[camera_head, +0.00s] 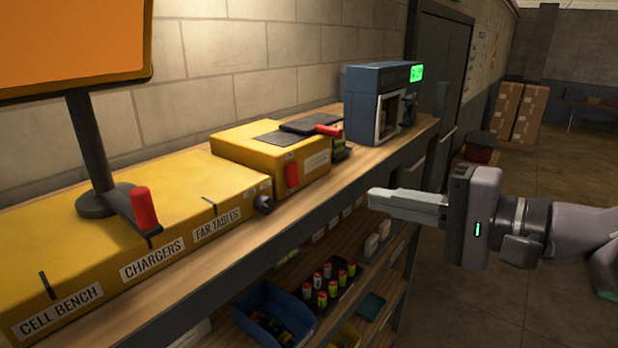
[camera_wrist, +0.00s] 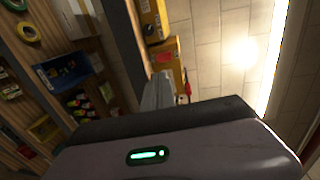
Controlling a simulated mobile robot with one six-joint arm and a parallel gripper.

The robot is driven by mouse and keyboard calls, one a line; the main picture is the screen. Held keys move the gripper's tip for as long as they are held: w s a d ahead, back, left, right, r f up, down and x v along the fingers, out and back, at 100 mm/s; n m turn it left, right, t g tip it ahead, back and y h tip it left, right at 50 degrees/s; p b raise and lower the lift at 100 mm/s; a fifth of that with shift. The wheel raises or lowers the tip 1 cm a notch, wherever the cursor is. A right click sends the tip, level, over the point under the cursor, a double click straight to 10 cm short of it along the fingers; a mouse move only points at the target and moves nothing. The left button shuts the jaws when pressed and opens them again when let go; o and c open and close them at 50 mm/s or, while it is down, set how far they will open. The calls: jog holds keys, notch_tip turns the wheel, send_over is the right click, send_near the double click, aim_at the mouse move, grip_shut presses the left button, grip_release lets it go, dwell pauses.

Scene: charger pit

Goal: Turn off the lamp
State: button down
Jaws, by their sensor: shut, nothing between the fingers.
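My gripper (camera_head: 385,200) is shut and empty, in front of the shelf edge on the right, pointing left. Its fingers also show in the wrist view (camera_wrist: 157,92). An orange panel (camera_head: 70,40) with a dark rim stands on a dark post and round base at the left; I cannot tell whether it is the lamp. A long yellow box (camera_head: 190,185) has slots labelled CELL BENCH, CHARGERS and FAR TABLES. A red-handled lever (camera_head: 145,208) sits at the CHARGERS slot. A smaller yellow box (camera_head: 275,148) carries another red handle (camera_head: 292,175).
A blue machine (camera_head: 377,85) with a green display stands at the shelf's far end. Below are a blue bin (camera_head: 262,318) and several batteries (camera_head: 330,285). Cardboard boxes (camera_head: 520,110) stand at the back. Floor on the right is open. A bright glow (camera_wrist: 243,50) lights the wall.

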aim_at(295, 182)
jog(key=p+x, duration=0.4)
jog(key=x, duration=0.8)
jog(key=shift+w+a+r+p, duration=0.1)
jog(key=shift+w+a+p, duration=0.15)
jog(key=shift+w, duration=0.2)
jog(key=shift+w+a, duration=0.2)
jog(key=shift+a, duration=0.15)
jog(key=shift+f, duration=0.2)
jog(key=shift+f, duration=0.1)
